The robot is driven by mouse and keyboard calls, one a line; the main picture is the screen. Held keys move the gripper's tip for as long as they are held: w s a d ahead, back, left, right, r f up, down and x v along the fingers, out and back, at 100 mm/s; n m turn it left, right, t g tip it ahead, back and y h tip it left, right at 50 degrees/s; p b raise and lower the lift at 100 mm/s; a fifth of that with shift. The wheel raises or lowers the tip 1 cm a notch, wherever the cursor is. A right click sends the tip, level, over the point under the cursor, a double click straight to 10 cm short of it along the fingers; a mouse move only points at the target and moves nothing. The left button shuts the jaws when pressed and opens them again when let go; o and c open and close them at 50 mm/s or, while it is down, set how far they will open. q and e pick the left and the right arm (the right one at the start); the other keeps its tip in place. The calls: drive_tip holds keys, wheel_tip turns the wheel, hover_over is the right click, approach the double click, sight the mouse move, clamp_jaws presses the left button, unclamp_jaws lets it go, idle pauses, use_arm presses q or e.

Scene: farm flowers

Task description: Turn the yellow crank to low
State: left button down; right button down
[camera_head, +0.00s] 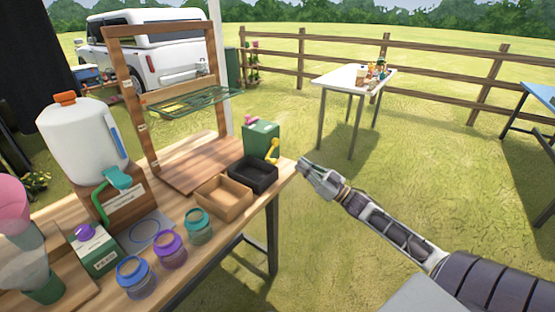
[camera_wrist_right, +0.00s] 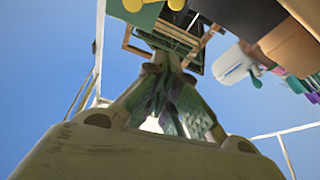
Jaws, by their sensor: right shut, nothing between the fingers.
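The yellow crank (camera_head: 273,150) is on the right side of a dark green box (camera_head: 259,138) at the far right end of the wooden bench. Its handle end points up. My right gripper (camera_head: 302,163) is shut and empty, just off the bench's right end, to the right of the crank and slightly lower in the picture, apart from it. In the right wrist view the gripper's fingers (camera_wrist_right: 167,65) are together, and the green box (camera_wrist_right: 138,14) shows at the top edge with yellow parts on it. My left gripper is not in view.
A black tray (camera_head: 253,180) and a tan tray (camera_head: 223,205) sit beside the green box. A wooden frame (camera_head: 112,103), a white jug (camera_head: 83,145) and several jars stand farther left. A white table (camera_head: 346,75) stands behind on open grass.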

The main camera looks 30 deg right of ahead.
drive_tip(key=shift+w+a+r, duration=0.1)
drive_tip(key=shift+w, duration=0.1)
